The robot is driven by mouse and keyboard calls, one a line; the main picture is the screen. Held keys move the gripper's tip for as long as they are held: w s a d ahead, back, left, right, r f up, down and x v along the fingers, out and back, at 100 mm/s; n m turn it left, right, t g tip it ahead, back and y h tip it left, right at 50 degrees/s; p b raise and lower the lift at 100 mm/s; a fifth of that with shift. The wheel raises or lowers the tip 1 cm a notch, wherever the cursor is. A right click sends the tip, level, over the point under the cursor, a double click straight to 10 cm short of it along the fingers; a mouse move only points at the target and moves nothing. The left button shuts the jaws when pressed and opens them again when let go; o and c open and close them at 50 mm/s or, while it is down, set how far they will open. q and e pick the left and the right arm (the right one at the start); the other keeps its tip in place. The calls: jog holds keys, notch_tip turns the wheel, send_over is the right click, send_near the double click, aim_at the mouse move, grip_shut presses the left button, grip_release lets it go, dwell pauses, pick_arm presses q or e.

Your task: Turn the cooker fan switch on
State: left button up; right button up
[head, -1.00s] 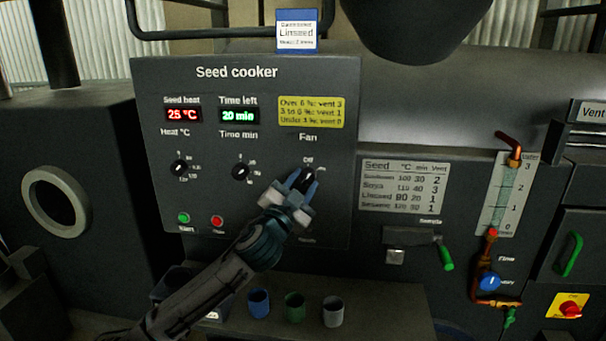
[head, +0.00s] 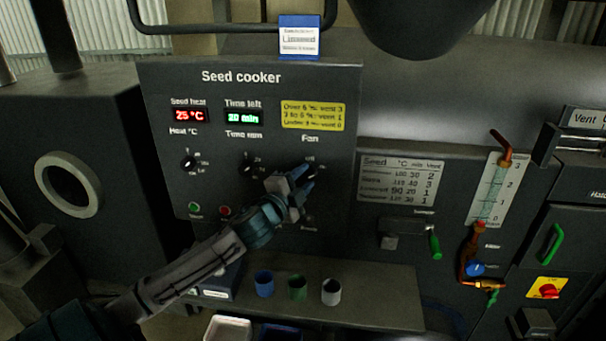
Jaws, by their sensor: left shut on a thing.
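The fan switch (head: 312,172) is a dark knob under the word "Fan" on the dark seed cooker panel (head: 215,95). My left gripper (head: 304,180) reaches up to it from the lower left, with its blue fingertips shut on the knob. The fingers and wrist hide much of the knob and part of its markings, so I cannot tell which way it points. My right gripper is not in view.
Left of the fan switch are the time knob (head: 248,168) and heat knob (head: 188,164), with a green button (head: 194,207) and a red button (head: 225,211) below. Blue (head: 264,284), green (head: 297,287) and grey (head: 331,292) cups stand on the ledge.

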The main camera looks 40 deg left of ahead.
pick_arm(q)
jog(key=shift+f, duration=0.1)
dwell(0.3)
jog(key=o, duration=1)
jog(key=shift+s+f+b, duration=0.1)
jog(key=shift+s+b, duration=0.2)
jog(key=shift+s, duration=0.2)
jog(key=s, duration=0.3)
jog(key=s+d, duration=0.1)
jog(key=s, duration=0.5)
jog(key=shift+s+d+f, duration=0.15)
jog(key=shift+s, duration=0.2)
jog(key=shift+f, duration=0.1)
